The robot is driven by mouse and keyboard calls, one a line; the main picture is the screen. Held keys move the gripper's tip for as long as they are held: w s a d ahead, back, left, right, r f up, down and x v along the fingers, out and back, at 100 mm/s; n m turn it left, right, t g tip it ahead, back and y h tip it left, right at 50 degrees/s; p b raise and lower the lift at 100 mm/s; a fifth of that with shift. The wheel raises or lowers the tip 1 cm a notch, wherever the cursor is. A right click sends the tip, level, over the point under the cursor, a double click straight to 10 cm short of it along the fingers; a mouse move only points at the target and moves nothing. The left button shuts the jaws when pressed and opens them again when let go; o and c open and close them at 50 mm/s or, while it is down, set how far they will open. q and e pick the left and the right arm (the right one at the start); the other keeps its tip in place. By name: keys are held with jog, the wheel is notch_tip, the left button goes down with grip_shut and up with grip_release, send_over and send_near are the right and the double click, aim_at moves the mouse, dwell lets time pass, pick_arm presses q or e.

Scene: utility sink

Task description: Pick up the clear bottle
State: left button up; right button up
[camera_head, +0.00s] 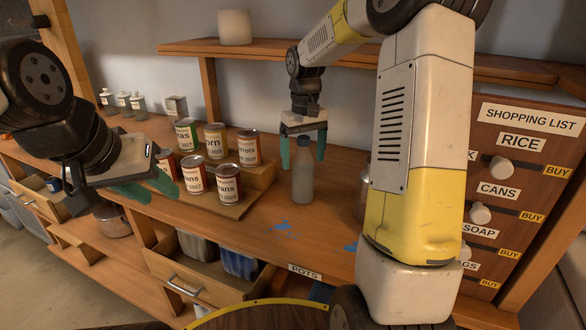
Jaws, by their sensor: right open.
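The clear bottle (302,182) stands upright on the wooden counter (255,238), right of the cans. It looks greyish and see-through, with a narrower top. My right gripper (303,150) comes down from above with its green fingers apart. The bottle's top shows between the two fingers; I cannot tell whether they touch it. My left gripper (148,188) is at the left, over the counter's front edge and well away from the bottle. Its green fingers are seen at a slant, so their gap is unclear.
Several labelled cans (228,184) stand on a stepped wooden rack left of the bottle. A glassy container (361,200) is partly hidden behind my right arm. Small bottles (123,103) stand at the back left. A shopping list board (524,150) with knobs is at the right.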

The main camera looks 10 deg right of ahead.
grip_shut()
dwell(0.3)
jog(key=shift+r, duration=0.1)
